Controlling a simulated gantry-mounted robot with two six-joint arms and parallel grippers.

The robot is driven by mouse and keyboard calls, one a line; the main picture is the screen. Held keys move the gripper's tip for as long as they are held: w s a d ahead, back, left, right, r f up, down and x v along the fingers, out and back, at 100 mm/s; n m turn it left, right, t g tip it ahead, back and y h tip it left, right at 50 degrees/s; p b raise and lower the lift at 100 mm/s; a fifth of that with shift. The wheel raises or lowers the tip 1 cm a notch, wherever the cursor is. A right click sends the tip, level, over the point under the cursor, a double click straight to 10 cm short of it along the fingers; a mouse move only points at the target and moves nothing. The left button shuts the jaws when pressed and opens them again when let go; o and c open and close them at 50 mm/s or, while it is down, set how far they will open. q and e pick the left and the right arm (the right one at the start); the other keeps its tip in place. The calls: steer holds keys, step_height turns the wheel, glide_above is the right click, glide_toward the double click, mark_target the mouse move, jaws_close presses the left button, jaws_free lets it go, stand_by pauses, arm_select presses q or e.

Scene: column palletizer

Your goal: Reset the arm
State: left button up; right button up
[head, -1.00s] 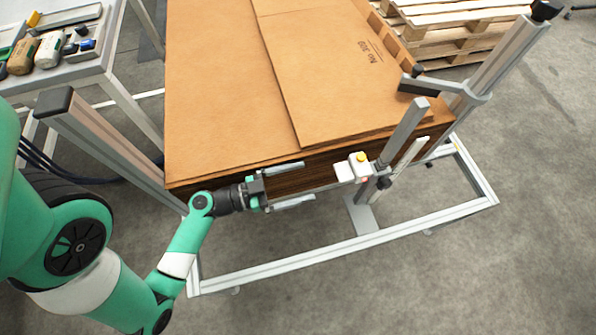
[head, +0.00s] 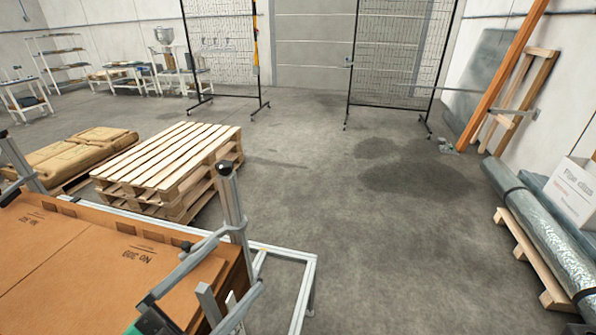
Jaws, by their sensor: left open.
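Only a small green and black part of my left gripper (head: 148,322) shows at the bottom edge of the head view. It is beside the stack of brown cardboard sheets (head: 70,258), near the grey clamp bracket. Its fingers are mostly cut off or hidden, and no held thing shows. The gripper is open. My right gripper is not in view.
A metal frame (head: 285,250) with an upright post (head: 232,205) and clamp bracket (head: 190,265) borders the cardboard. Wooden pallets (head: 170,165) and brown sacks (head: 70,155) stand behind. Wrapped rolls (head: 535,235) lie at right. The middle floor is clear.

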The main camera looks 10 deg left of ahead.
arm_select(q)
steer(key=d+r+t+h+p, duration=0.1)
steer(key=d+r+t+p, duration=0.15)
steer(key=r, duration=1.35)
steer(key=s+r+n+t+y, duration=0.2)
steer(key=s+r+n+t, duration=0.25)
steer(key=r, duration=0.65)
steer(key=s+a+r+n+t+y, duration=0.1)
steer(key=a+r+n+t+y, duration=0.15)
steer(key=a+n+y, duration=0.55)
step_height(320, 180, up, 38)
steer(key=d+n+y+p, duration=0.1)
steer(key=n+p, duration=0.2)
steer(key=p, duration=3.5)
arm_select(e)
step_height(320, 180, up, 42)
arm_select(q)
step_height(320, 180, down, 49)
steer(key=b, duration=4.8)
steer(key=shift+s+b, duration=0.15)
steer(key=shift+b, duration=0.15)
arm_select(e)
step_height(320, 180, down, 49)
arm_select(q)
steer(key=shift+t, duration=0.25)
